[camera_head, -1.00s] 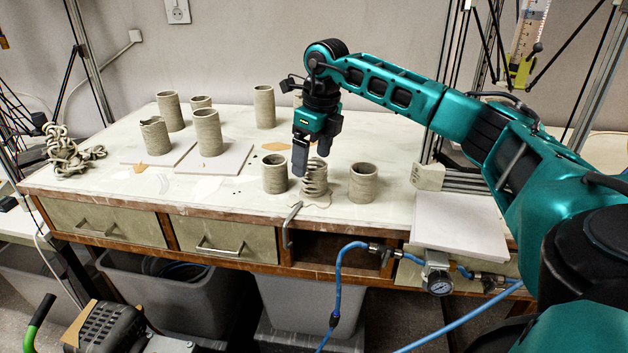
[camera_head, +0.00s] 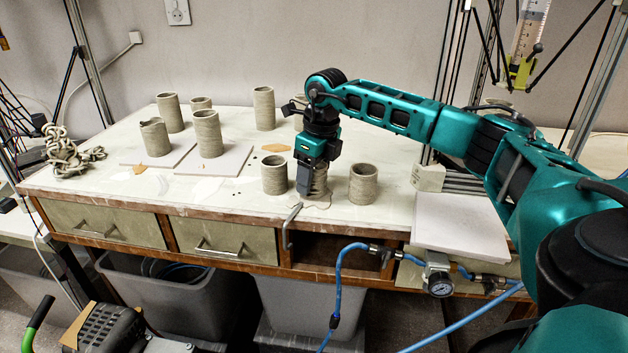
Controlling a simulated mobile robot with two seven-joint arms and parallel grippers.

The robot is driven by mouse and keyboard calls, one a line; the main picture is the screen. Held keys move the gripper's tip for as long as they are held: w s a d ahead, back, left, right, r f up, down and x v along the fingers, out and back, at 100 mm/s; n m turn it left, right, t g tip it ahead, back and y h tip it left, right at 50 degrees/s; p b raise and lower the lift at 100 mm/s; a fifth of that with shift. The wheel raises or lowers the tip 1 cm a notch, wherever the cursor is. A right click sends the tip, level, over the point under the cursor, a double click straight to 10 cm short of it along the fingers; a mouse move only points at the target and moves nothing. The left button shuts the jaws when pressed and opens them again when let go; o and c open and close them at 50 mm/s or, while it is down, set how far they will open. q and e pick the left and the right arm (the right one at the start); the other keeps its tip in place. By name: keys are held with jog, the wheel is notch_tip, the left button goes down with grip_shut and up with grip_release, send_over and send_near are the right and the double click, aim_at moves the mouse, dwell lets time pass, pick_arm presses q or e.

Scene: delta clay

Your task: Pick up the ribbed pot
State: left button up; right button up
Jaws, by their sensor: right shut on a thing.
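The ribbed pot (camera_head: 319,188) is a small grey clay cylinder with deep rings, upright near the front edge of the white table (camera_head: 235,210). It stands between two smoother clay pots. My right gripper (camera_head: 311,184) points down over it and is shut on it. The fingers hide much of its upper part and left side. The pot still appears to be at table level; whether its base touches the table is hard to tell. My left gripper is not in view.
A smooth pot (camera_head: 274,175) stands close to the left, another (camera_head: 363,184) to the right. Several clay cylinders stand farther back, some on pale boards (camera_head: 231,160). A stack of white boards (camera_head: 462,228) lies at right. A bent metal hook (camera_head: 290,226) is at the front edge.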

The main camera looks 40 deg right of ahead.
jog(key=c, duration=0.4)
jog(key=shift+o, duration=0.2)
jog(key=shift+r, duration=0.15)
pick_arm(q)
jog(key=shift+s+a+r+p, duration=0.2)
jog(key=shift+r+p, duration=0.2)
jog(key=shift+p, duration=0.25)
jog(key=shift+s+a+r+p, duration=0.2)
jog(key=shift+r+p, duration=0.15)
jog(key=shift+p, duration=0.3)
pick_arm(e)
notch_tip(320, 180, up, 20)
